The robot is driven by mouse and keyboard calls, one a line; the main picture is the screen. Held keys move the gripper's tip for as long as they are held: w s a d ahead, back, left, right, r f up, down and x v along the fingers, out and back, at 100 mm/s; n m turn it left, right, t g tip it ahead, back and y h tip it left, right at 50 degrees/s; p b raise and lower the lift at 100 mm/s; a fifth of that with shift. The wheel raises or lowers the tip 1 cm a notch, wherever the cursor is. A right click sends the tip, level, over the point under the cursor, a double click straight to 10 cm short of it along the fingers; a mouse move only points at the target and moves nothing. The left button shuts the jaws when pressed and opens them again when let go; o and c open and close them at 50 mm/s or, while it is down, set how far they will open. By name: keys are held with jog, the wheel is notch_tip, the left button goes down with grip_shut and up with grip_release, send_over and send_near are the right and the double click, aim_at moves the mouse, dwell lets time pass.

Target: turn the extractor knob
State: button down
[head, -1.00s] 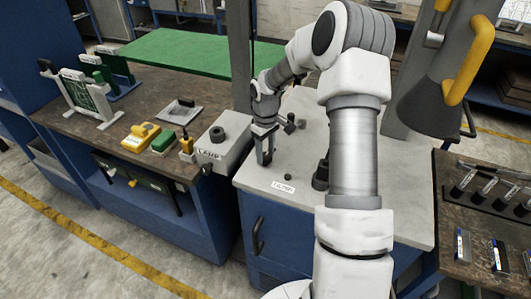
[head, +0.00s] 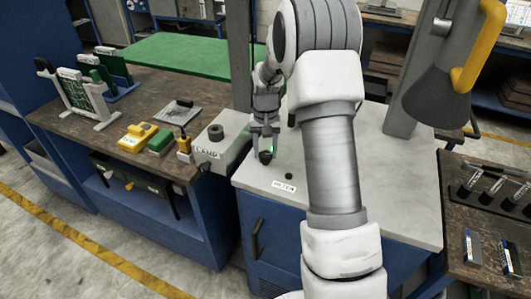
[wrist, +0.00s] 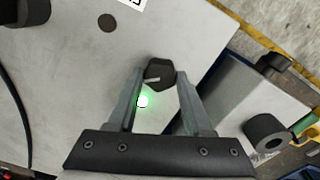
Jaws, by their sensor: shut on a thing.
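A black knob (wrist: 160,72) with a pale pointer line stands on the light grey worktop, which I take to be the extractor knob. My gripper (wrist: 157,78) is shut on it, with one finger on each side near the fingertips. In the head view my gripper (head: 264,150) points down at the left part of the worktop, with the dark knob (head: 265,157) between its fingertips. A green light (wrist: 142,100) glows on the worktop beside the knob, close to the left finger in the wrist view.
A small black button (head: 289,176) and a white label (head: 284,186) lie near the worktop's front edge. A grey lamp box (head: 222,150) with a black knob stands to the left. Another black knob (wrist: 25,12) shows in the wrist view. My arm covers part of the worktop.

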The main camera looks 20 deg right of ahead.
aim_at(265, 154)
jog(key=m, duration=0.3)
jog(key=shift+m, duration=2)
jog(key=shift+c, duration=1.5)
grip_release()
notch_tip(265, 154, up, 18)
jog(key=shift+f, duration=0.2)
